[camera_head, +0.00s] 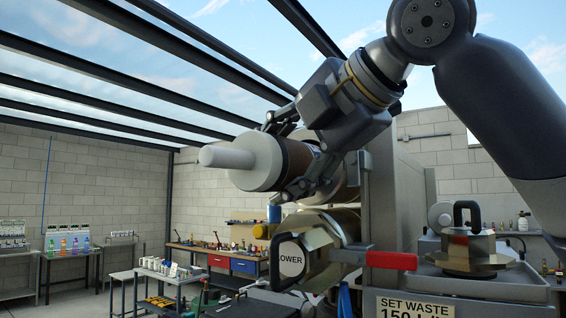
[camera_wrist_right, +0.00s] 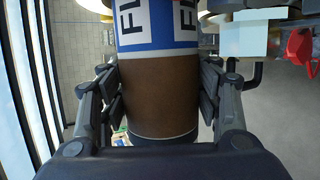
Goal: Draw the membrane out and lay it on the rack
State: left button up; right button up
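The membrane (camera_head: 262,164) is a thick cylinder with a grey end, a narrow grey stub and a brown body. It lies roughly level, with its end sticking out to the left in front of the upper metal housing. My right gripper (camera_head: 288,157) has its fingers on both sides of the brown body and is shut on it. In the right wrist view the membrane (camera_wrist_right: 158,90) sits between the finger pads and shows a blue and white label. How much of it is inside the housing is hidden. My left gripper is not in view. I cannot make out the rack for certain.
Just below is the lower housing, with a white-faced clamp cap (camera_head: 291,259) marked "OWER" and a red handle (camera_head: 392,260). A metal lid with a black handle (camera_head: 468,245) stands at right. Benches (camera_head: 222,262) stand far back. Open air lies left of the membrane.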

aim_at(250, 153)
jog(key=shift+c, duration=0.5)
jog(key=shift+s+a+f, duration=0.1)
jog(key=shift+s+a, duration=0.4)
jog(key=shift+s, duration=0.2)
jog(key=shift+s+a, duration=0.4)
jog(key=shift+s, duration=0.15)
jog(key=shift+s+a+r, duration=0.1)
jog(key=shift+s+a, duration=0.5)
jog(key=shift+s, duration=0.2)
jog(key=shift+s+a+r, duration=0.1)
jog(key=shift+s+a, duration=0.45)
jog(key=shift+s, duration=0.25)
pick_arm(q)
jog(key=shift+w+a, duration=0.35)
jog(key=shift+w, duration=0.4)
pick_arm(e)
jog(key=s+a, duration=0.5)
jog(key=s, duration=0.2)
